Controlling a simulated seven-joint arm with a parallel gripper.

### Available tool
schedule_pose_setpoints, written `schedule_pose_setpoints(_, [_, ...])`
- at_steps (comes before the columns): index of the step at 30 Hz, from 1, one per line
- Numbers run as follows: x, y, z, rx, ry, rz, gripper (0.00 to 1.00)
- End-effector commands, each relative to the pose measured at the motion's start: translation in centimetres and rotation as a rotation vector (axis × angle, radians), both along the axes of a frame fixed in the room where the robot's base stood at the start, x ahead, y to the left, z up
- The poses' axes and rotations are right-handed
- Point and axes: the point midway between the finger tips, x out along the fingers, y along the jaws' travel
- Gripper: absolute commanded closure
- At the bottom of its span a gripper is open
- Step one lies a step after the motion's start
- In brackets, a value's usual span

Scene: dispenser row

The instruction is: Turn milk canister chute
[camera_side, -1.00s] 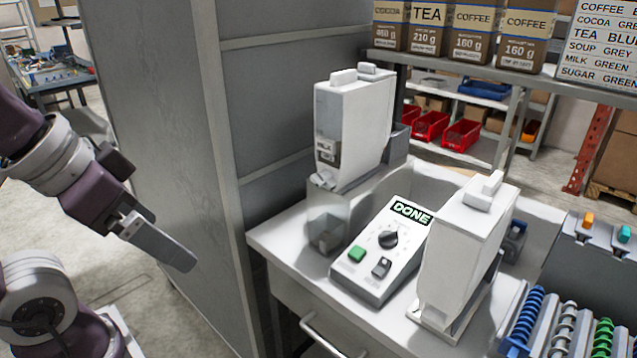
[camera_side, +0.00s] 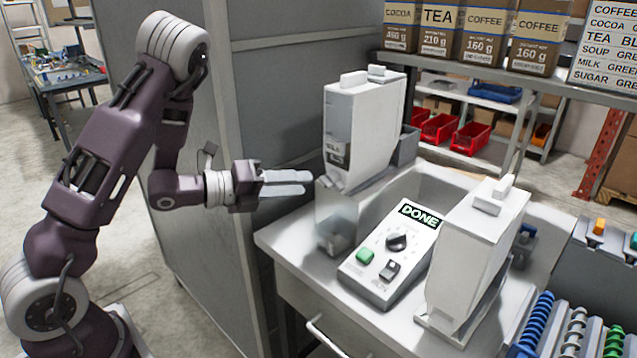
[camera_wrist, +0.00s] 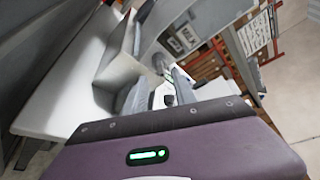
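Two white canisters stand on the counter: a left one (camera_side: 362,125) with a small label too blurred to read, and a right one (camera_side: 468,250). A small white chute (camera_side: 323,183) shows at the lower front of the left canister. The wrist view also shows the left canister (camera_wrist: 183,42) and its chute (camera_wrist: 160,64). My gripper (camera_side: 308,182) is level, its fingertips close to this chute from the left. Its two fingers look apart, with nothing held between them. I cannot tell whether a fingertip touches the chute. The right canister's chute is hidden.
A control panel (camera_side: 394,252) with a display reading DONE, a dark knob, and green and black buttons lies between the canisters. A tall grey cabinet (camera_side: 270,100) stands behind my arm. Coloured coils (camera_side: 572,335) are at the lower right.

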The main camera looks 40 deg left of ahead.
Motion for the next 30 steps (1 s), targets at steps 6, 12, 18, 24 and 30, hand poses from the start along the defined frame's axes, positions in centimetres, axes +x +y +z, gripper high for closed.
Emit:
schedule_pose_setpoints(6, [3.8, -1.5, -0.7, 0.0, -0.001, -0.004, 0.67])
schedule_pose_setpoints(12, [5.0, -1.9, -0.9, -0.003, -0.001, 0.0, 0.67])
schedule_pose_setpoints(18, [5.0, -1.9, -0.9, -0.004, -0.002, 0.001, 0.73])
schedule_pose_setpoints(24, [5.0, -1.9, -0.9, -0.004, -0.002, 0.001, 1.0])
schedule_pose_setpoints(30, [5.0, -1.8, -0.9, -0.018, -0.001, 0.002, 1.0])
